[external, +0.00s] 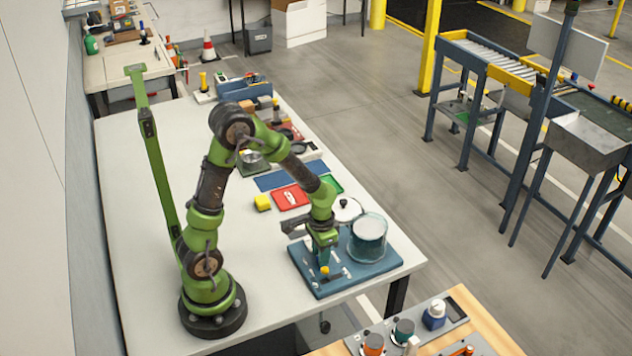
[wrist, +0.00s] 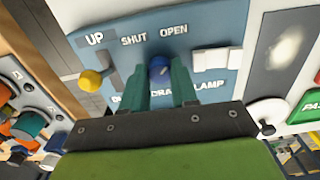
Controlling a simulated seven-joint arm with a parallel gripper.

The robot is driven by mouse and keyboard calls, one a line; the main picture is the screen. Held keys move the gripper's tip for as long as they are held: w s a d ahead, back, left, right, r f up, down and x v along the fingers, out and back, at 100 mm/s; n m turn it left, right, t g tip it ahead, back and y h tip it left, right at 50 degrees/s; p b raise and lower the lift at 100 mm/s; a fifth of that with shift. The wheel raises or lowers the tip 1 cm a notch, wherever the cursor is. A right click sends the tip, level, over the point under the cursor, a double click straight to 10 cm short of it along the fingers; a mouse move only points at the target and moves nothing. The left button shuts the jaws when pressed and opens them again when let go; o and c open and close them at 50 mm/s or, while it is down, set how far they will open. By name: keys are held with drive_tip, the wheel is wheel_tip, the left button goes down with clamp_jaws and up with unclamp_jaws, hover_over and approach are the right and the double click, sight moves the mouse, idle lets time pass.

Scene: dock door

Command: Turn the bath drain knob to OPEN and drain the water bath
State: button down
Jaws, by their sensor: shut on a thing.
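The blue drain knob (wrist: 158,67) sits on the blue panel, below the words SHUT and OPEN in the wrist view. My gripper (wrist: 165,82) has its two green fingers on either side of the knob and is shut on it. Which word the knob points to cannot be made out. In the external view my gripper (external: 323,255) reaches down to the blue base plate (external: 342,280), hiding the knob. The glass water bath (external: 367,240) stands on this base, just right of my gripper, with bluish-green contents. The water level is hard to judge.
A yellow-tipped lever (wrist: 92,80) stands near the word UP, left of my fingers. White switches (wrist: 217,62) sit by LAMP on the right. A white lid (external: 347,209) lies behind the bath.

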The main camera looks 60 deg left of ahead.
drive_tip(key=c, duration=0.9)
unclamp_jaws()
drive_tip(key=shift+o, duration=0.2)
wheel_tip(320, 180, up, 17)
drive_tip(key=shift+w+f, duration=0.1)
drive_tip(key=s+a+r+m+t+y, duration=0.1)
drive_tip(key=s+r+m+t+y, duration=0.1)
drive_tip(key=s+t, duration=0.5)
wheel_tip(320, 180, up, 3)
drive_tip(key=shift+s+a+f+m, duration=0.2)
drive_tip(key=shift+a+m, duration=0.05)
drive_tip(key=shift+m, duration=0.65)
